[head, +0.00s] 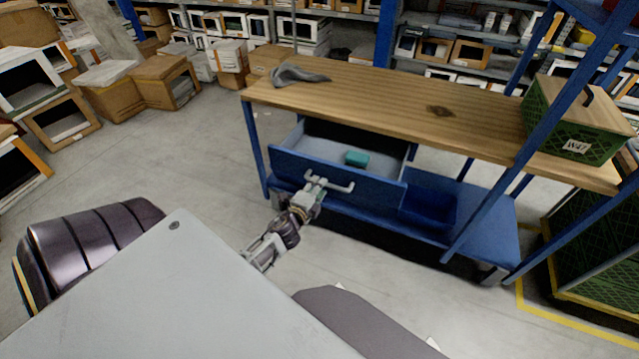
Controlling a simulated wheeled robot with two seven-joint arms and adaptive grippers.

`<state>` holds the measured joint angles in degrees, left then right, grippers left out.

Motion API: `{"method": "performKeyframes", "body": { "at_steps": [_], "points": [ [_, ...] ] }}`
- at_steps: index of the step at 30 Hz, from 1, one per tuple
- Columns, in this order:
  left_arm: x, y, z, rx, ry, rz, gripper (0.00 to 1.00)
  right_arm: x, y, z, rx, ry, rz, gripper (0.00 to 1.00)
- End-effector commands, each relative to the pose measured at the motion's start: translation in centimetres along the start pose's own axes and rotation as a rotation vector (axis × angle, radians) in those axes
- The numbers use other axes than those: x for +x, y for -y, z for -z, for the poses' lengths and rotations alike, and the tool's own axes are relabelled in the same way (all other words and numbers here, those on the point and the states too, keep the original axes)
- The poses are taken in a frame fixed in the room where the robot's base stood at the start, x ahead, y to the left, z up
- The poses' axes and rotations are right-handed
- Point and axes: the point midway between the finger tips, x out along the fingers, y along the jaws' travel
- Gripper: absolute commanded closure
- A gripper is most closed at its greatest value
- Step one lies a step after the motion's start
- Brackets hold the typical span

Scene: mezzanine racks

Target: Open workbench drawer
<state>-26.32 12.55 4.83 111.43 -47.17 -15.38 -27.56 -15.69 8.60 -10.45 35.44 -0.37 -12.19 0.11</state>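The workbench (400,98) has a wooden top and blue frame. Its blue drawer (290,163) is pulled out, so its grey inside shows, with a small teal box (357,158) lying in it. A pale bar handle (343,187) is on the drawer's front. My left gripper (314,186) is at the left part of this handle and appears closed around it; the fingertips are small and partly merge with the bar. My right gripper is not in view.
A grey cloth (295,74) lies on the bench top's left end. A green crate (575,120) stands on the right end, behind a blue post. A blue bin (428,208) sits on the lower shelf. Cardboard boxes (165,82) stand back left. The floor left of the bench is clear.

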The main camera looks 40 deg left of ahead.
Motion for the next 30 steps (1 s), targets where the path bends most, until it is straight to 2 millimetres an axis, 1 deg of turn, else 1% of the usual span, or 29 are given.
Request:
{"method": "performKeyframes", "body": {
  "at_steps": [3,21,27,30],
  "points": [
    [-1.1,0.0,0.0,-0.001,0.001,-0.001,0.65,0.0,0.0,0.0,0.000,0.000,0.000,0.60],
    [-6.3,-0.1,-0.1,0.000,0.003,-0.001,0.65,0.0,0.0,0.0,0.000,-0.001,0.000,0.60],
    [-7.7,-0.1,0.0,-0.001,0.001,-0.001,0.65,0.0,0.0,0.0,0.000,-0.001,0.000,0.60],
    [-8.1,0.0,0.0,0.000,0.001,0.000,0.65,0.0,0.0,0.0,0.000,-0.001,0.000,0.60]
  ]
}}
